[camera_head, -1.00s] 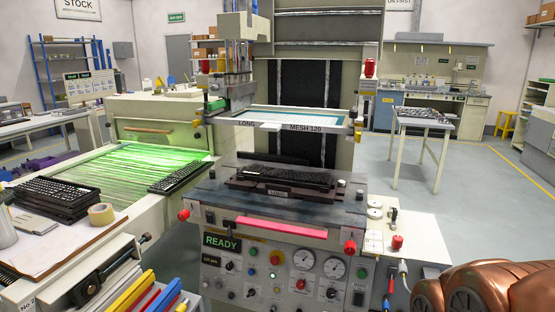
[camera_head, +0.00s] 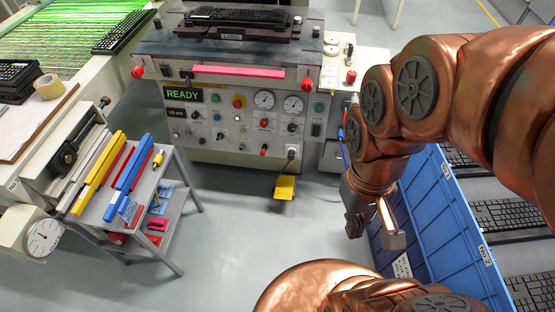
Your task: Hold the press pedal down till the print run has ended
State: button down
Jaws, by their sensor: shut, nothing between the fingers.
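The press pedal (camera_head: 285,188) is a small yellow foot pedal on the floor in front of the press. The press (camera_head: 255,107) shows READY on its green display (camera_head: 184,95). A keyboard (camera_head: 238,17) lies on the press bed at the top of the picture. My gripper (camera_head: 376,232) hangs to the right of and nearer than the pedal, beside the blue bin. Its fingers are shut and empty, apart from the pedal. The upper part of the press is out of view.
A grey trolley (camera_head: 160,205) with blue and yellow squeegees stands at left. The floor (camera_head: 235,250) between them is clear.

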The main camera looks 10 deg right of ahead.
aim_at(283, 189)
jog(key=k, duration=1.2)
jog(key=u, duration=0.7)
jog(key=i, duration=1.85)
jog(key=z, duration=0.55)
